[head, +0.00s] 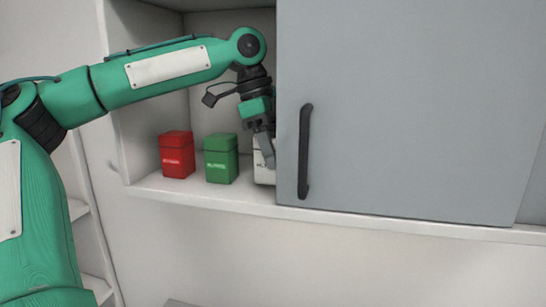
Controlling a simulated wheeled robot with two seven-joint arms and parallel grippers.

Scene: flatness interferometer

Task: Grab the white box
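The white box (261,172) stands on the cabinet shelf, right of the green box. The grey door hides its right part, and my gripper covers some of its top. My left gripper (268,158) points down at the white box, with a finger in front of its upper part. Its other finger is hidden by the door edge or the box, so I cannot tell whether it is open or shut on the box. My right gripper is not in view.
A red box (177,155) and a green box (221,160) stand on the shelf (205,193) to the left. A grey door (400,110) with a black handle (305,150) covers the right of the cabinet, close beside my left gripper.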

